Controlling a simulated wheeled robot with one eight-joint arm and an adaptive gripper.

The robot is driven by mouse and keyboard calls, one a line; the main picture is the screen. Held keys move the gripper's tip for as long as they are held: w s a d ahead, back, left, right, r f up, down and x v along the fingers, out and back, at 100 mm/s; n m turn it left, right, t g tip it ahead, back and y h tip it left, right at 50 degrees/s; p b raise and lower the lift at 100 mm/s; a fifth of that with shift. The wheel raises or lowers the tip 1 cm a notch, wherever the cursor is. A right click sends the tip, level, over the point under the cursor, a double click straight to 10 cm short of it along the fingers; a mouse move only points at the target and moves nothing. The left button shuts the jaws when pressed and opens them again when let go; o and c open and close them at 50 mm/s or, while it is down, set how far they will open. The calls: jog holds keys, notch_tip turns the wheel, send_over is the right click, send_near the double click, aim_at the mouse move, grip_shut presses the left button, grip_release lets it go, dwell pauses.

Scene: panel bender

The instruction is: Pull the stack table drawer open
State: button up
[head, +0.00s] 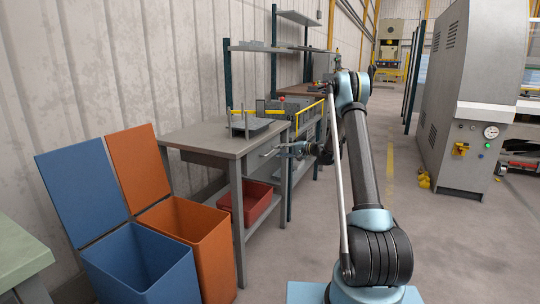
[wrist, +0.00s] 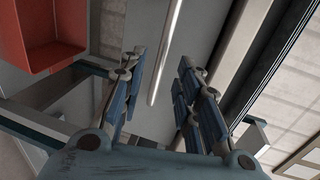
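The stack table (head: 222,137) is a grey bench left of centre in the head view. Its drawer front shows in the wrist view as a flat grey panel (wrist: 190,30) with a long pale bar handle (wrist: 165,55). My gripper (head: 279,152) is at the table's right side, just below top level. In the wrist view, my gripper (wrist: 158,68) is open, with the handle lying between the lines of its two fingers. I see no clear contact with the bar. The drawer front is mostly hidden in the head view, and I cannot tell whether it stands out from the table.
A red bin (head: 256,203) sits on the table's lower shelf; it also shows in the wrist view (wrist: 45,40). Blue (head: 150,270) and orange (head: 195,240) lidded bins stand in front of the table. Open floor (head: 440,235) lies right of my arm, before a grey machine (head: 455,110).

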aim_at(273, 151)
jog(key=x, duration=0.5)
jog(key=shift+w+a, duration=0.1)
jog(key=shift+a, duration=0.3)
